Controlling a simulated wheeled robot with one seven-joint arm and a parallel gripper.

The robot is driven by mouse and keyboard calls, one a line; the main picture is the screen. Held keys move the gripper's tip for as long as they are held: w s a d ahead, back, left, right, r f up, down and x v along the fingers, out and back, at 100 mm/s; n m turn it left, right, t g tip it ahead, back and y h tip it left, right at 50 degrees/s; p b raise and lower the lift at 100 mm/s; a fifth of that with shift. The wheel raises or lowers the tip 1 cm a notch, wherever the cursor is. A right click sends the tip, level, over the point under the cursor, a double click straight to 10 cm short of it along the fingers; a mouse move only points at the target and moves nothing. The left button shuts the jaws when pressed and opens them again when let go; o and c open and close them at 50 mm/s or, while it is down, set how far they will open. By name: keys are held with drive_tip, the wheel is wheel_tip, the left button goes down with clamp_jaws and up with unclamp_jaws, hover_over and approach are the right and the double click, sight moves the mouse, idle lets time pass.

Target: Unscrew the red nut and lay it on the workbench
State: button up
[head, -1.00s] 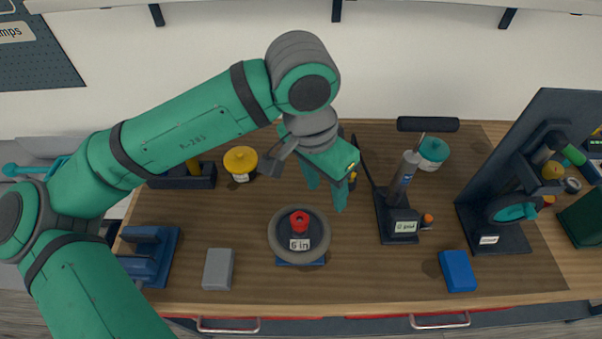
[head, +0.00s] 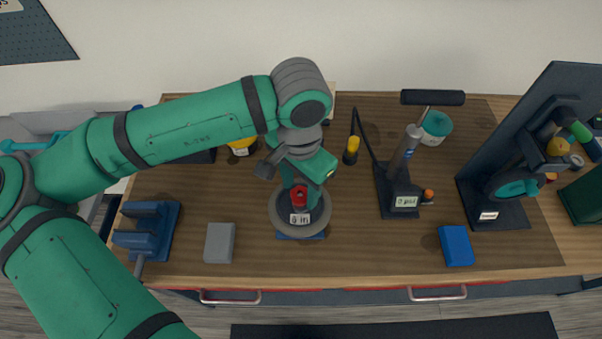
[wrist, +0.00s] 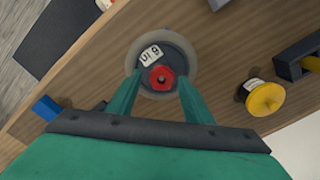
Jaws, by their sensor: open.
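The red nut (head: 299,196) sits at the centre of a round grey wheel with a "6 in" label (head: 300,219), on a blue base on the workbench (head: 345,245). In the wrist view the red nut (wrist: 161,77) lies between and a little beyond the two green fingers. My gripper (wrist: 158,82) is open, with one finger on each side of the nut's line and nothing held. In the head view my gripper (head: 299,200) is at the wheel, just behind the nut. Whether the fingers touch the nut cannot be told.
A grey block (head: 219,243) and a blue vise (head: 150,229) are to the left. A pump with a gauge (head: 405,180) stands right of the wheel. A blue block (head: 456,246) lies near the front right. Bare bench lies between the wheel and the blue block.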

drive_tip(key=shift+d+f, duration=0.15)
drive_tip(key=shift+f, duration=0.65)
drive_tip(key=shift+d, duration=0.1)
drive_tip(key=c, duration=0.9)
drive_tip(key=n, duration=0.5)
drive_tip(key=shift+s+d+n, duration=0.1)
drive_tip(key=shift+s+n, duration=0.05)
drive_tip(key=shift+n, duration=0.25)
drive_tip(key=n, duration=1)
drive_tip(key=shift+n, duration=0.4)
drive_tip(key=n, duration=0.3)
drive_tip(key=shift+n, duration=1.1)
